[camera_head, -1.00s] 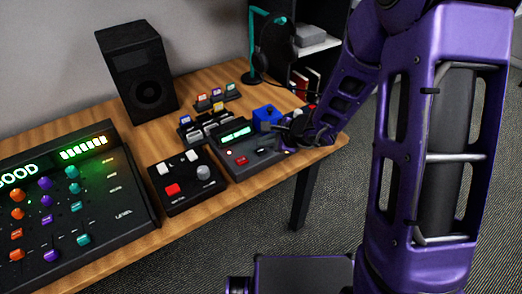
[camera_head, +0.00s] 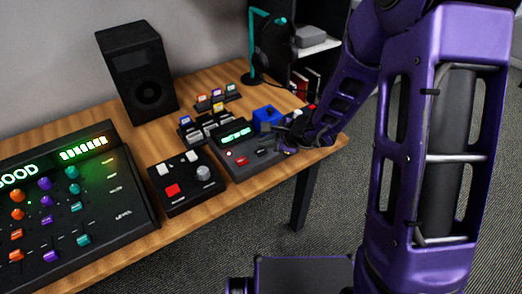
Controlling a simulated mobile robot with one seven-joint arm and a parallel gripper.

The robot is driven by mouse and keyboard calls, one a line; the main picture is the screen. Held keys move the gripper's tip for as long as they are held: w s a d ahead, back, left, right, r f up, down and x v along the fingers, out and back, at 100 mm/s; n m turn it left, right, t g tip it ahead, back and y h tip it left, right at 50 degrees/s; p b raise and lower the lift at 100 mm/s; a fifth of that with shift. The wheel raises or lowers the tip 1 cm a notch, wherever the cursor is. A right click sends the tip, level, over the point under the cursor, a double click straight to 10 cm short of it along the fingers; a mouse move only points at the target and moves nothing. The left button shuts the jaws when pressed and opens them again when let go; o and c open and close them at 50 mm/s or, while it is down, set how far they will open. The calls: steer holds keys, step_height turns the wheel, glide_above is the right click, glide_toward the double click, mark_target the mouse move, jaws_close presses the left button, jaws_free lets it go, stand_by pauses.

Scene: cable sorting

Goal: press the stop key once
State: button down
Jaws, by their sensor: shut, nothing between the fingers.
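A dark grey recorder-like unit (camera_head: 252,152) with a lit green display (camera_head: 236,133) sits near the table's right end. It has a red button (camera_head: 240,160) and small dark keys on its top; their labels are too small to read, so I cannot tell which is the stop key. My gripper (camera_head: 284,149) is shut and empty, low at the right end of this unit. It hides part of that end, and I cannot tell whether the fingertips touch a key.
A black box (camera_head: 187,183) with a red square button and grey knob stands left of the unit. A large mixer (camera_head: 128,213) is further left. A blue box (camera_head: 266,116), cartridge racks (camera_head: 190,129) and a speaker (camera_head: 140,75) stand behind. The front right table edge is close.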

mark_target(265, 152)
steer(key=shift+f, duration=0.2)
stand_by(0.6)
steer(key=shift+f, duration=0.25)
steer(key=shift+f, duration=0.4)
stand_by(0.5)
stand_by(0.4)
steer(key=shift+r+p, duration=0.35)
steer(key=shift+r, duration=0.45)
steer(key=shift+r+p, duration=1.7)
steer(key=shift+r, duration=0.85)
